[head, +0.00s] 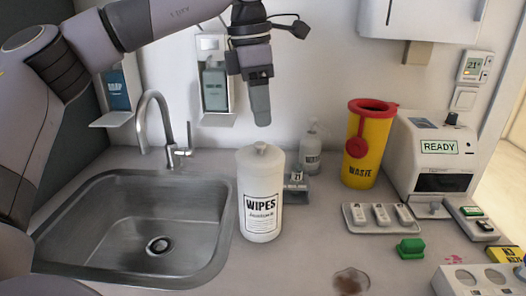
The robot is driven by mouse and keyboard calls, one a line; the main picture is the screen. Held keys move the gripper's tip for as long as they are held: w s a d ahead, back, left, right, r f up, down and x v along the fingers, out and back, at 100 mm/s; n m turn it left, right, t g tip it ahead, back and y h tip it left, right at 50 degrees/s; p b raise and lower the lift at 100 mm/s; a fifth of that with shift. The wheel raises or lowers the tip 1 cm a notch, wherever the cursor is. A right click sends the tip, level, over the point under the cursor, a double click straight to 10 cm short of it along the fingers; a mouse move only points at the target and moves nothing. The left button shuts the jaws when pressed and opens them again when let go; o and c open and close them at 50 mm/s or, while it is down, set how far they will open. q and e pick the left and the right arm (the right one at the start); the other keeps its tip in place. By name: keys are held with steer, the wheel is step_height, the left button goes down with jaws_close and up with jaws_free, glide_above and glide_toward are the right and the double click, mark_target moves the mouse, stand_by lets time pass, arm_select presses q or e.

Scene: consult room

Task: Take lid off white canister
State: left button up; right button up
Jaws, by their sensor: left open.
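A white canister (260,212) labelled "WIPES" stands upright on the counter, just right of the sink. Its white lid (261,157) with a small knob is on top. My left gripper (261,118) hangs pointing down above the lid, with a visible gap between them. It is open and holds nothing; its fingers overlap from this angle. My right gripper is not in view.
A steel sink (60,262) and faucet (165,125) are on the left. A clear pump bottle (310,150) and a small grey device (296,190) stand close behind the canister. A yellow waste bin (367,130) is farther right. Counter in front has a brown stain (351,281).

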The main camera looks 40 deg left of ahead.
mark_target(259, 143)
arm_select(q)
steer(key=f, duration=0.5)
steer(key=shift+s+p, duration=0.35)
steer(key=shift+s, duration=0.05)
steer(key=shift+w+d+f, duration=0.1)
steer(key=shift+f, duration=0.35)
jaws_close()
